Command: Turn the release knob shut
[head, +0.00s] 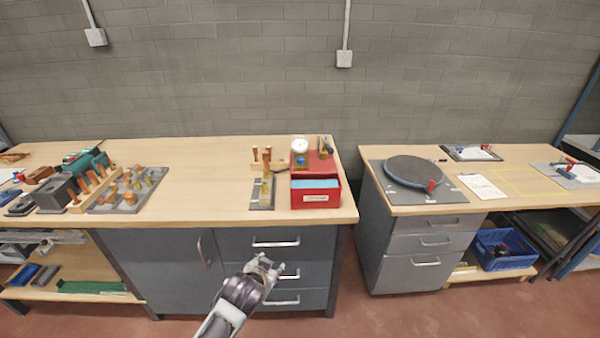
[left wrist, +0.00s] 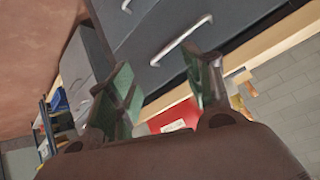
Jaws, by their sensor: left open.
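A red box (head: 318,196) with a blue panel and a white label stands near the right front edge of the left bench. A white round gauge (head: 299,146) stands on its top, with a small blue part (head: 300,160) just below the dial. I cannot tell whether that blue part is the release knob or how it is turned. My left gripper (head: 264,264) is open and empty, in front of the bench drawers and below the benchtop, apart from the box. In the left wrist view its two fingers are spread, with part of the red box (left wrist: 171,121) behind them. My right gripper is not in view.
The left bench (head: 225,190) has free top left of the box. A grey plate with upright copper pieces (head: 262,190) stands beside the box. Several copper and brass fittings (head: 130,185) lie farther left. A gap separates the right bench, which bears a round dark turntable (head: 413,171).

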